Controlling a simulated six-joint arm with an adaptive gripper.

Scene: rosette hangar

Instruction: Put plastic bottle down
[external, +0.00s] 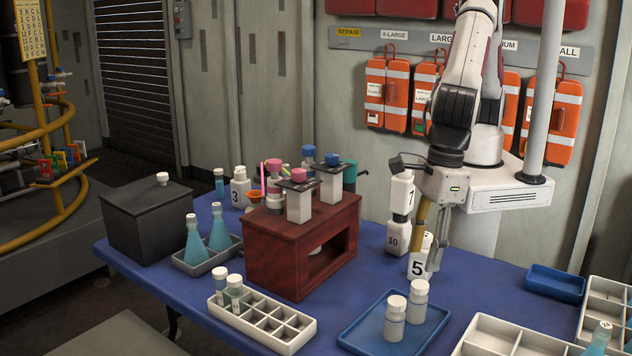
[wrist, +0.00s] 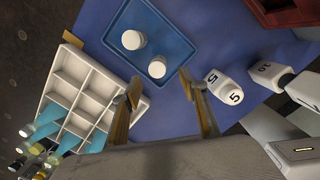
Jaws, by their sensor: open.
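Two white plastic bottles stand upright on a blue tray (external: 360,337): one in front (external: 394,322) and one just behind it (external: 418,302). In the wrist view they show from above, one (wrist: 132,40) left of the other (wrist: 157,67). A white bottle marked 5 (external: 416,266) is on the table close to my gripper (external: 430,255); in the wrist view it lies to the right of the fingers (wrist: 226,88). My gripper points down with its fingers apart and nothing between them; it also shows in the wrist view (wrist: 162,88).
Bottles marked 10 (external: 397,238) and 7 (external: 401,192) are behind, near the wall. A red-brown stand (external: 275,257) holds capped items. A white divided tray (external: 300,333), another at the front right (external: 480,338) and a small blue tray (external: 555,283) occupy the blue table.

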